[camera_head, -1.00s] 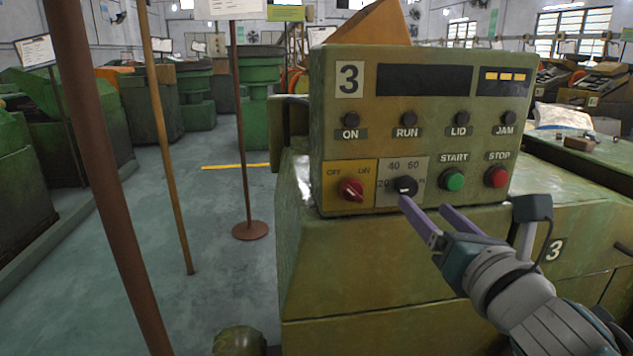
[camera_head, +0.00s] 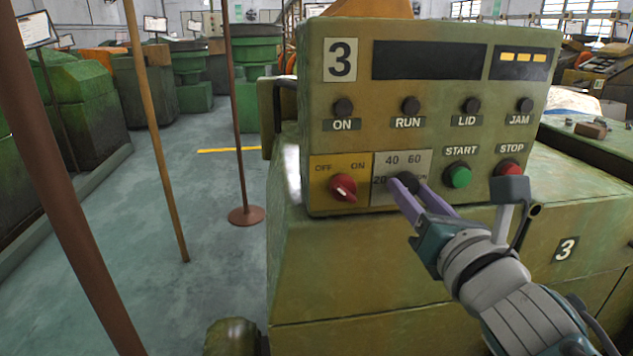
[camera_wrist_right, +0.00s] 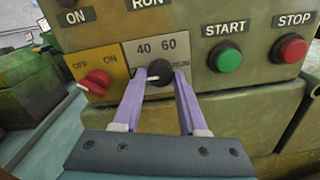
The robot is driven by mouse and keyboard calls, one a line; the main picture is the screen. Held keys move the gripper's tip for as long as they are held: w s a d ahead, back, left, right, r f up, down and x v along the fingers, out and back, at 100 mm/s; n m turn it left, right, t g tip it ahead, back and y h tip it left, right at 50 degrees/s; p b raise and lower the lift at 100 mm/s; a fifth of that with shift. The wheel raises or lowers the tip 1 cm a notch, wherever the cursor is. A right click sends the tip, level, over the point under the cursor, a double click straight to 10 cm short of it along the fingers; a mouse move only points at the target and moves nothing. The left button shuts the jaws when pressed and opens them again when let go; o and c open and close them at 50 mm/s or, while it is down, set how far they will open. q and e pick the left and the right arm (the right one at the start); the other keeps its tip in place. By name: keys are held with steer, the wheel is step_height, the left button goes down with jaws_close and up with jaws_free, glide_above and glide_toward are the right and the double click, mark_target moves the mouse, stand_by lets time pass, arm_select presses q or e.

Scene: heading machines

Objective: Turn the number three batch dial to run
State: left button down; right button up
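The number three batch dial (camera_head: 405,183) is a black knob on a pale plate marked 40 and 60 above it, on the green control box (camera_head: 450,110) labelled 3. It also shows in the right wrist view (camera_wrist_right: 159,72), where its white mark lies on its left side, and the RUN label at its right is partly covered. My right gripper (camera_head: 409,186) is open, its two purple fingers at the left and right of the dial. I cannot tell whether they touch it. My left gripper is out of view.
A red OFF/ON switch (camera_head: 343,187) sits close left of the dial. A green START button (camera_head: 457,176) and a red STOP button (camera_head: 508,171) are at its right. A brown post (camera_head: 75,190) and a thinner post (camera_head: 155,130) stand at the left.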

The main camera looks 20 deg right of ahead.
jaws_close()
